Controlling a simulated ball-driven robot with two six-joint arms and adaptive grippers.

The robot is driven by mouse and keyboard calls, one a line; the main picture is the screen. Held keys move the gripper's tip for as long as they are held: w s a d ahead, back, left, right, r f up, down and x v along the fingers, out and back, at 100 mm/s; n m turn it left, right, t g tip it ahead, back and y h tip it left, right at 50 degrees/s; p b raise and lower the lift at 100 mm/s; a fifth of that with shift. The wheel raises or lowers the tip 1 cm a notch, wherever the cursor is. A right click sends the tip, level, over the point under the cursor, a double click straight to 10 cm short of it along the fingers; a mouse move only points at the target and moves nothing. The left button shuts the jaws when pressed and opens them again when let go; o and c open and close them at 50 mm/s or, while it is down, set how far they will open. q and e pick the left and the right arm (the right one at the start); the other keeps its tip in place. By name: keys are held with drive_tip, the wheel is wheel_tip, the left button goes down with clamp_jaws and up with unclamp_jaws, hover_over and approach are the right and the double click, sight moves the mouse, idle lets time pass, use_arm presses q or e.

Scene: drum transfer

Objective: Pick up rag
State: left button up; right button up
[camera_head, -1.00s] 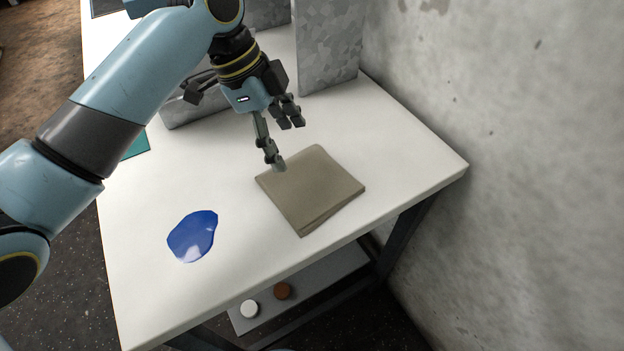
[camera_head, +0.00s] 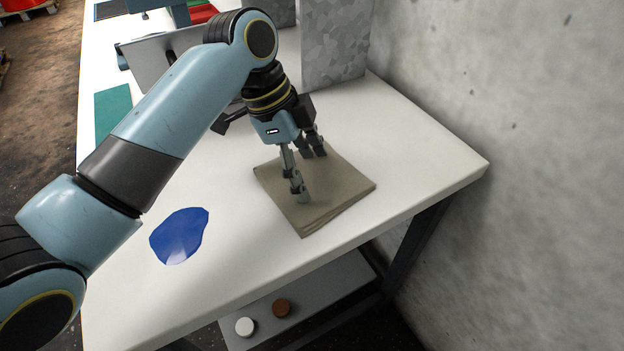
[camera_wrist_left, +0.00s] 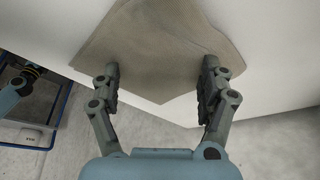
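The rag (camera_head: 330,200) is a folded, brownish-grey square cloth lying flat on the white table. My left gripper (camera_head: 309,177) is over the rag with its fingers pointing down. In the left wrist view, the rag (camera_wrist_left: 155,50) spans the space between the two spread fingers (camera_wrist_left: 158,82), so the gripper is open. The fingertips are at or just above the cloth; I cannot tell whether they touch it. The right gripper is not in view.
A blue puddle-like patch (camera_head: 180,236) lies on the table (camera_head: 240,270) left of the rag. A grey patterned panel (camera_head: 334,45) stands behind, and a concrete wall (camera_head: 510,90) is at the right. A lower shelf (camera_head: 330,285) holds a white and a brown round item.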

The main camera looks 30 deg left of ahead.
use_arm(q)
drive_tip(key=shift+f, duration=0.1)
drive_tip(key=shift+s+f, duration=0.1)
drive_tip(key=shift+s, duration=0.1)
drive_tip(key=c, duration=1)
drive_tip(key=shift+w, duration=0.1)
clamp_jaws()
